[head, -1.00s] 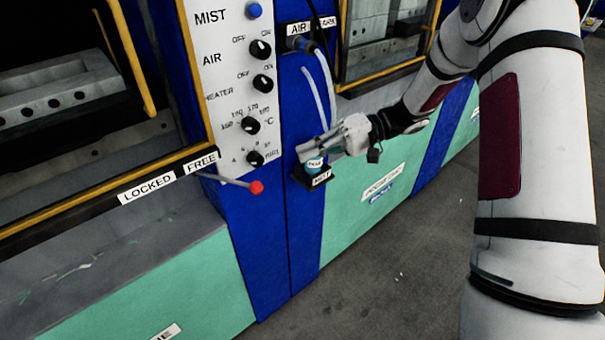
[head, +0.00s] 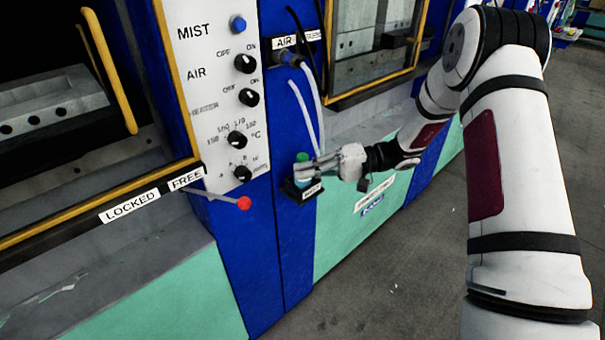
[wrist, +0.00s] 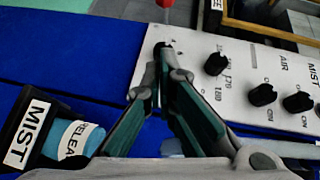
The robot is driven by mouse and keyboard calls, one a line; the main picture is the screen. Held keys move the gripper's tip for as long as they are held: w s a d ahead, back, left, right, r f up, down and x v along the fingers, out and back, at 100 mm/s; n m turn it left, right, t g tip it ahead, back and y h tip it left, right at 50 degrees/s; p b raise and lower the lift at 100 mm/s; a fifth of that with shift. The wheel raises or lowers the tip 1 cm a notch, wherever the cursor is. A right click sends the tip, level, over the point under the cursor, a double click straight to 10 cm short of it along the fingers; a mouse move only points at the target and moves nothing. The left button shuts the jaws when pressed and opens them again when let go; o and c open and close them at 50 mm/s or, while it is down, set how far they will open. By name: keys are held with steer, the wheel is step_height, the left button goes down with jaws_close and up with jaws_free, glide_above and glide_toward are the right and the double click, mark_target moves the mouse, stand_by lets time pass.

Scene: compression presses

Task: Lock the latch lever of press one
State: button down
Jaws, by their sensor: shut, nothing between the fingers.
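The latch lever of the near press is a thin rod with a red ball knob (head: 244,203). It sticks out below the control panel, by the FREE label (head: 187,179) and right of the LOCKED label (head: 131,205). In the wrist view the red knob (wrist: 165,3) is cut off at the top edge, ahead of the fingers. My gripper (head: 303,172) is to the right of the knob, apart from it, in front of the mist bottle. In the wrist view my gripper (wrist: 165,58) is shut and empty, its fingertips in front of the panel.
The mist bottle (head: 302,158) stands in a black holder (head: 300,192) on the blue post; the wrist view shows its RELEASE label (wrist: 78,138). The white panel (head: 205,60) carries several black knobs and a blue button. Hoses hang beside it. Grey floor (head: 400,270) is clear.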

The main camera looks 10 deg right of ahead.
steer(key=s+a+f+p, duration=0.1)
steer(key=s+a+p, duration=0.1)
steer(key=a, duration=0.8)
steer(key=shift+s+f, duration=0.4)
steer(key=shift+s, duration=0.1)
